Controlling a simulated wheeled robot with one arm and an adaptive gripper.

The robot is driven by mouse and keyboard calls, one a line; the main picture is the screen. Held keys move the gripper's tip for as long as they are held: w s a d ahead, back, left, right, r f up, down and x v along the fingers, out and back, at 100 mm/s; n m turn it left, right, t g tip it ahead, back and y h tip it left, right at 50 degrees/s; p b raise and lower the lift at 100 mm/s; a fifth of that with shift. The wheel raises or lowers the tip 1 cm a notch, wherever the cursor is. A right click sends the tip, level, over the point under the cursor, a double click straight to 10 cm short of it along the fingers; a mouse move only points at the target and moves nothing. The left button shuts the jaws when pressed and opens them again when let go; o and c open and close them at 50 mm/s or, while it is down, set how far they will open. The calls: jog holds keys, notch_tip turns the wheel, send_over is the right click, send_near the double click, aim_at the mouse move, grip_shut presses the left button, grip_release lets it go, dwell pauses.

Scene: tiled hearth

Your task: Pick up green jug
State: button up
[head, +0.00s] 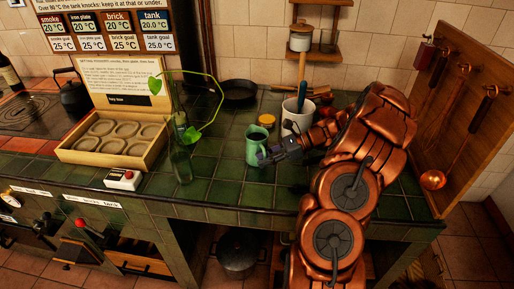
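The green jug (255,142) stands upright on the green tiled counter (215,192), near the middle of the head view. My gripper (268,155) reaches in from the right, with its fingertips at the jug's lower right side. The fingers overlap the jug's edge in this view. I cannot tell whether they touch it, or whether they are open or shut. The jug's lower right part is partly hidden by the gripper.
A glass bottle with a green sprig (181,160) stands left of the jug. A white crock (297,122) and a yellow-lidded jar (266,120) stand behind it. A black pan (239,91) lies farther back. A wooden box (108,140) is at left. The counter's front is mostly clear.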

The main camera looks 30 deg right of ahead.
grip_shut()
jog(key=shift+r, duration=0.15)
dwell(0.5)
notch_tip(320, 180, up, 10)
jog(key=shift+f+b, duration=0.1)
jog(key=shift+b, duration=0.7)
